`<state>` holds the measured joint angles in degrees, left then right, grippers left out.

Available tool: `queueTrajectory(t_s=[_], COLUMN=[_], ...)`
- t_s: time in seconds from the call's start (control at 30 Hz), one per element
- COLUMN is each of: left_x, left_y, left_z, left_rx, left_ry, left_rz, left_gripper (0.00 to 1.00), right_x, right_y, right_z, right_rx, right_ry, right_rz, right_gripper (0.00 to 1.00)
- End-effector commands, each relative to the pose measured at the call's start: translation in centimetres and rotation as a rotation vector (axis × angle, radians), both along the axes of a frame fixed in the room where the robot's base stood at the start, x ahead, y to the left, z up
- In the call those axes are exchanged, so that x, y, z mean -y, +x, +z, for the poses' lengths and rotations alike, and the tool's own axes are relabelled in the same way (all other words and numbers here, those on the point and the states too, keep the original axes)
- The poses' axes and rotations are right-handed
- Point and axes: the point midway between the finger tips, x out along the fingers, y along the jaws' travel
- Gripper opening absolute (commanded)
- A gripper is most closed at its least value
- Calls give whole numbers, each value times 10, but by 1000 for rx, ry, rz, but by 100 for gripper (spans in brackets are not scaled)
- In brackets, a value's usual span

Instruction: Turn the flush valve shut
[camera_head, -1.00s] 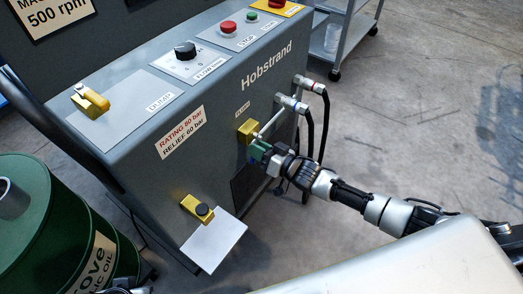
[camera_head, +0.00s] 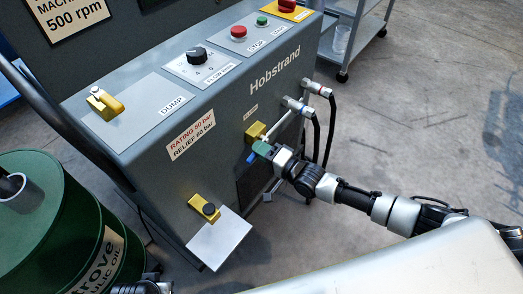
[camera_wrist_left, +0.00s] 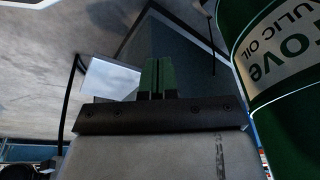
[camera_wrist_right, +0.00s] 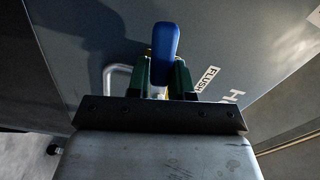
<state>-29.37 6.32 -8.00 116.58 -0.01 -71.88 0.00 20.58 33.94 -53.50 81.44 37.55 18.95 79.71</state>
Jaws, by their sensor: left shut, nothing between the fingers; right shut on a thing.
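The flush valve has a yellow body (camera_head: 255,131) on the front of the grey machine, with a pipe running from it towards the hose fittings. Its blue lever (camera_head: 251,158) sticks out at the lower left of my right gripper (camera_head: 262,149). In the right wrist view the lever (camera_wrist_right: 166,45) stands between the green fingers (camera_wrist_right: 163,78), which are shut on it; a FLUSH label (camera_wrist_right: 207,79) is beside it. My left gripper (camera_wrist_left: 158,75) is shut and empty, away from the valve, near the green oil drum (camera_wrist_left: 285,60).
A yellow dump valve (camera_head: 104,103) sits on the machine's top left. Two black hoses (camera_head: 331,130) hang right of the flush valve. Open floor lies further right.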

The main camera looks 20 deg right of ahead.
Motion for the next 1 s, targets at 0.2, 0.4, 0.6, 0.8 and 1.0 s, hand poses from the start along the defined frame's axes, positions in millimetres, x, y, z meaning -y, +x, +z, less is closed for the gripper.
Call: queueTrajectory(t_s=[0.2, 0.4, 0.6, 0.8, 1.0], left_x=[0, 1, 0, 0, 0], left_y=[0, 1, 1, 0, 0], left_z=[3, 8, 11, 10, 10], left_rx=[1, 6, 6, 4, 5], left_ry=[0, -1, -1, 0, -1], left_rz=[0, 1, 1, 2, 3], left_gripper=[0, 0, 0, 0, 0], right_x=[0, 0, 0, 0, 0], right_y=[-1, 0, 0, -1, 0], right_z=[4, 6, 7, 7, 7], right_rx=[-79, -120, -135, -138, -138], right_ry=[98, 150, 170, 174, 174], right_rz=[0, 0, -1, -1, -1], right_gripper=[0, 0, 0, 0, 26])
